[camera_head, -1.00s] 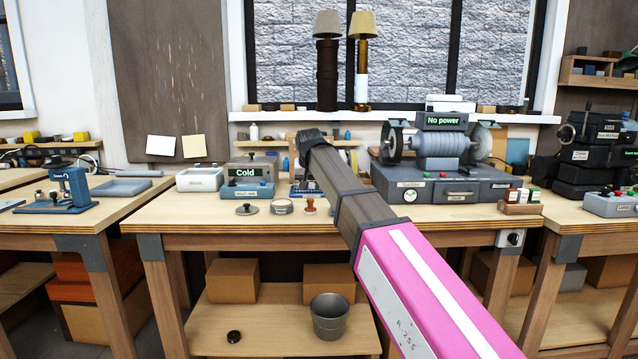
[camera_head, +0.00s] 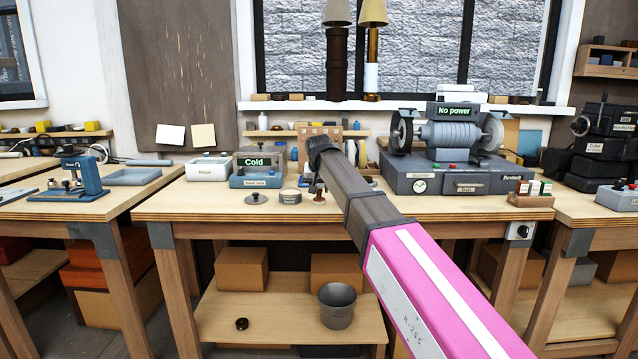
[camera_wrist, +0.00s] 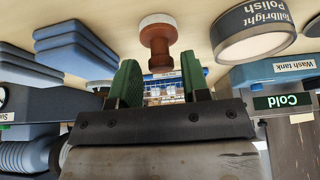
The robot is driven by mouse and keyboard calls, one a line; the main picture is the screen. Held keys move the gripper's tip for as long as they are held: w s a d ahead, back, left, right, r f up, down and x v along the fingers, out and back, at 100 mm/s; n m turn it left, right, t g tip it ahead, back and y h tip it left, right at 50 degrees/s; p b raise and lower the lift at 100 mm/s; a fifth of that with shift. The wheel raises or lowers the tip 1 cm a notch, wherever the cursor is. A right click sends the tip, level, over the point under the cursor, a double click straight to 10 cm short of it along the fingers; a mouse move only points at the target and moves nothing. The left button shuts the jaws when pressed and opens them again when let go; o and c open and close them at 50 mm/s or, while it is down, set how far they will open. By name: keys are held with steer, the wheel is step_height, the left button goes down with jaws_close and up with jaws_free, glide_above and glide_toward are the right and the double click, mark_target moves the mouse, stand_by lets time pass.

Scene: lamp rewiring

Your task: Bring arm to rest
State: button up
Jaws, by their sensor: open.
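My gripper (camera_wrist: 160,82) is open in the wrist view, its two green fingers apart with nothing between them. In the head view my arm reaches over the middle bench (camera_head: 215,205), and its fingers are hidden behind the dark wrist. A small brown wooden-handled stamp (camera_wrist: 158,40) stands just beyond the fingers in the wrist view, apart from them; it also shows on the bench (camera_head: 319,193). A round polish tin (camera_wrist: 253,32) is beside it, also seen in the head view (camera_head: 290,197).
The wash tank reading "Cold" (camera_head: 256,172) is left of my wrist. A grey machine reading "No power" (camera_head: 450,180) stands to the right. Two lamps (camera_head: 337,62) stand on the windowsill behind. A bucket (camera_head: 337,306) sits on the lower shelf.

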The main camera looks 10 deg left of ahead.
steer(key=shift+x, duration=0.8)
steer(key=c, duration=0.7)
steer(key=shift+o, duration=0.2)
steer(key=shift+r, duration=2.5)
